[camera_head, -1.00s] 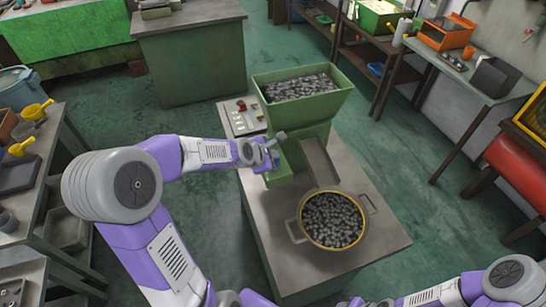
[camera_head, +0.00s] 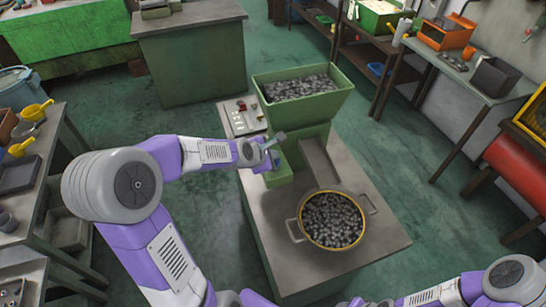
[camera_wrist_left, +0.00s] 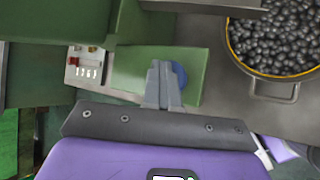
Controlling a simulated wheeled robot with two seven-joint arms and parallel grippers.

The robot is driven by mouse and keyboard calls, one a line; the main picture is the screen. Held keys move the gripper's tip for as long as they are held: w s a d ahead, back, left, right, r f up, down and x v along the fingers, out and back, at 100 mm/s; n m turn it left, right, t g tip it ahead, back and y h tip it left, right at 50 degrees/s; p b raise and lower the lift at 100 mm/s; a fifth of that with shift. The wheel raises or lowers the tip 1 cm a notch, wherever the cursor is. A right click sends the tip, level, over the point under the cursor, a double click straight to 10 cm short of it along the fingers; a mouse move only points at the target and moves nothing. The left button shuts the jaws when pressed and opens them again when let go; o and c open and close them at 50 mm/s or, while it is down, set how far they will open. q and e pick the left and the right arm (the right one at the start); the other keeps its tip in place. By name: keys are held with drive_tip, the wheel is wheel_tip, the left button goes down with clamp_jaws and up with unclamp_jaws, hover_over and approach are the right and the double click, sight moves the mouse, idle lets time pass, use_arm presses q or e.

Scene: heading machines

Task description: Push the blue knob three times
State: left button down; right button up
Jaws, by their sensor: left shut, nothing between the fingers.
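The blue knob (camera_wrist_left: 180,75) shows in the left wrist view on a green block (camera_wrist_left: 140,66) of the machine, partly hidden behind my gripper's fingers. My left gripper (camera_wrist_left: 160,68) is shut and empty, with its fingertips right beside or over the knob. I cannot tell whether they touch it. In the head view my left gripper (camera_head: 277,141) is at the left side of the green machine, in front of the block, and the knob is mostly hidden there. My right gripper is out of view; only part of my right arm shows at the bottom right.
The machine has a green hopper (camera_head: 303,88) full of dark pieces, a chute (camera_head: 318,163) and a two-handled pot (camera_head: 364,203) of pieces on its table (camera_head: 290,265). A small switch panel (camera_head: 244,117) sits left of the hopper. Shelves (camera_head: 40,180) stand at the left.

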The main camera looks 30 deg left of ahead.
use_arm(q)
drive_tip(key=shift+s+f, duration=0.1)
drive_tip(key=shift+f, duration=0.05)
drive_tip(key=shift+f+b, duration=0.45)
drive_tip(key=shift+b, duration=0.15)
drive_tip(key=shift+r+p, duration=0.4)
idle(0.3)
wheel_tip(320, 180, up, 6)
drive_tip(key=p, duration=0.6)
drive_tip(key=shift+r, duration=0.2)
drive_tip(key=shift+f, duration=0.1)
